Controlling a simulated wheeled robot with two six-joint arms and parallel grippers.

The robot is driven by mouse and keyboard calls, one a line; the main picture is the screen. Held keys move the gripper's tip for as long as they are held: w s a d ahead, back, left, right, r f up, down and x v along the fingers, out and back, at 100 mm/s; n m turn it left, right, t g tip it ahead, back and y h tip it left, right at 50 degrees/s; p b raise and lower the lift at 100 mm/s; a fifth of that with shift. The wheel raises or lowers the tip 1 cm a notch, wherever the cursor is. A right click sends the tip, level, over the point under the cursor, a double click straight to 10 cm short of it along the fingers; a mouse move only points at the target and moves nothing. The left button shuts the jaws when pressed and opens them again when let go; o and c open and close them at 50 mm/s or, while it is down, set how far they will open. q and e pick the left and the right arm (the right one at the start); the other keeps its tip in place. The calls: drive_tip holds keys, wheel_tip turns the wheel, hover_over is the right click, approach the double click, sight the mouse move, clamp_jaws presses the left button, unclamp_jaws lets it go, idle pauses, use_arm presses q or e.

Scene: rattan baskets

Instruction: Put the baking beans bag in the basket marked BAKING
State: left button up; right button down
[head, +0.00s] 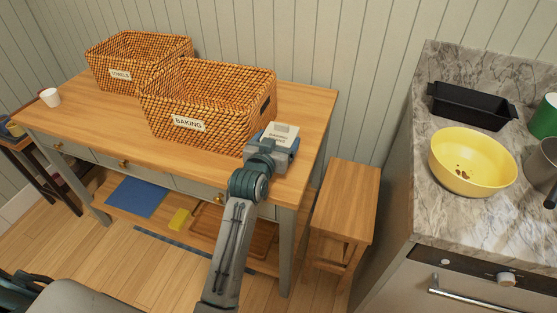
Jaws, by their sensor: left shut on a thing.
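The BAKING basket (210,125) is a large woven rattan basket with a white label on its front, standing on the wooden table. The baking beans bag (285,131) is a small pale packet with printed text, at the basket's front right corner. My left gripper (271,146) is shut on the bag, and its jaws hide the bag's lower part. The bag is outside the basket, close to its right end. I cannot tell whether it touches the table. The basket's floor is hidden. My right gripper is not in view.
A second rattan basket (112,72), its label hard to read, stands behind to the left. A white cup (49,97) is at the table's left. A wooden stool (343,205) stands right of the table. The marble counter (425,215) holds a yellow bowl (472,160) and black loaf tin (470,107).

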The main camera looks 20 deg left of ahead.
use_arm(q)
wheel_tip(320, 180, down, 3)
drive_tip(key=shift+f, duration=0.1)
wheel_tip(320, 180, down, 3)
drive_tip(key=shift+f+p, duration=0.1)
drive_tip(key=shift+p, duration=0.7)
drive_tip(key=shift+f, duration=0.4)
drive_tip(key=shift+f, duration=0.1)
drive_tip(key=o, duration=1.1)
drive_tip(key=shift+f, duration=0.1)
drive_tip(key=shift+s, duration=0.1)
